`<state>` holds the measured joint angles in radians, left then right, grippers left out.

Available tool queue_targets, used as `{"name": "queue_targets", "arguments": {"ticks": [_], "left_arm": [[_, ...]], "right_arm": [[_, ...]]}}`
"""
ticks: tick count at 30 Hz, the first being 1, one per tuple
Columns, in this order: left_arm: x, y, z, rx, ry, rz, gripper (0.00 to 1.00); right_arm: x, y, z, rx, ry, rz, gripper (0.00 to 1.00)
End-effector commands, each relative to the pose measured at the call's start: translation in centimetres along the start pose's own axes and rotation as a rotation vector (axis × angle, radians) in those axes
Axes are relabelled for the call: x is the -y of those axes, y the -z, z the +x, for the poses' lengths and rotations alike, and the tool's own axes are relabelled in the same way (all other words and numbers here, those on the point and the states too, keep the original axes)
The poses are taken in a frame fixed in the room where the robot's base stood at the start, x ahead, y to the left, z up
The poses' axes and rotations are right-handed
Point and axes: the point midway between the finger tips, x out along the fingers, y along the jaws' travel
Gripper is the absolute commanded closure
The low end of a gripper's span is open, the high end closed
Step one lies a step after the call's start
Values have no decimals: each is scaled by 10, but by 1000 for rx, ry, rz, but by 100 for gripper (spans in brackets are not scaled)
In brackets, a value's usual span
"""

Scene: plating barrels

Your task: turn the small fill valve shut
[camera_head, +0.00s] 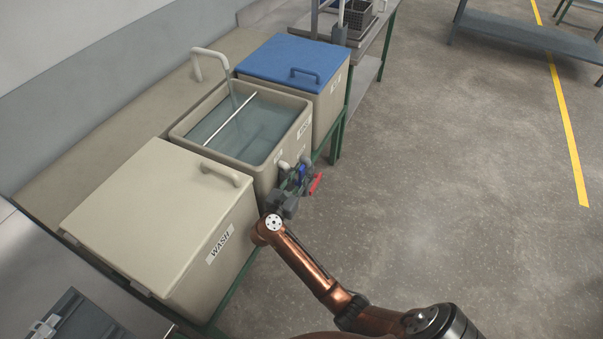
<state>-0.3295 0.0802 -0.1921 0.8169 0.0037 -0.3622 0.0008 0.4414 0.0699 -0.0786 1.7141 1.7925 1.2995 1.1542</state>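The open middle tank (180,133) holds water, with a bent spout (196,68) above its back edge. Two grey pipe fittings (306,159) stick out of its front. A small blue part (301,170) and a red lever (316,183) show there; I cannot tell which belongs to the fill valve. My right gripper (294,187) is right at these valve parts and partly covers them. Its fingers blend with the fittings, so neither their opening nor any contact is clear. My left gripper is out of view.
A closed beige tank marked WASH (150,195) stands nearer, beside my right forearm. A blue-lidded tank (290,60) stands beyond the middle one. A grey case (85,322) lies at bottom left. The floor (440,170) to the right is clear.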

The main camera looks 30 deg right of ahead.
Motion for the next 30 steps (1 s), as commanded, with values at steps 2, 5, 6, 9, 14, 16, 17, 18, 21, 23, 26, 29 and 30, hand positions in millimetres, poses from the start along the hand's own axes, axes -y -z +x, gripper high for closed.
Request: {"name": "queue_targets", "arguments": {"ticks": [2,5,6,9,14,16,17,18,21,23,26,29,30], "left_arm": [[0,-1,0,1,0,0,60],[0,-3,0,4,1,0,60],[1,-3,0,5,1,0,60],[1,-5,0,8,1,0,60],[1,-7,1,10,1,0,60],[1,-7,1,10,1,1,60],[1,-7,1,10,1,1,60],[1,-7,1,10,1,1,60],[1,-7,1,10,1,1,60],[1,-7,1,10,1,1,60],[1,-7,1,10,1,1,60],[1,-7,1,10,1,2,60],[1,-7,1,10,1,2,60]], "right_arm": [[0,0,0,0,0,0,74],[0,0,0,0,0,0,76],[0,0,0,0,0,-1,79],[0,0,0,0,0,-1,86],[0,0,0,0,0,-1,97],[0,0,0,0,0,-1,100],[0,0,0,0,0,-1,100],[0,0,0,0,0,-1,100],[0,0,0,0,0,-1,100],[0,0,0,0,0,-1,100],[0,0,0,0,-1,-1,100],[0,0,0,0,-1,-1,100],[0,0,0,0,-1,-1,100]]}}
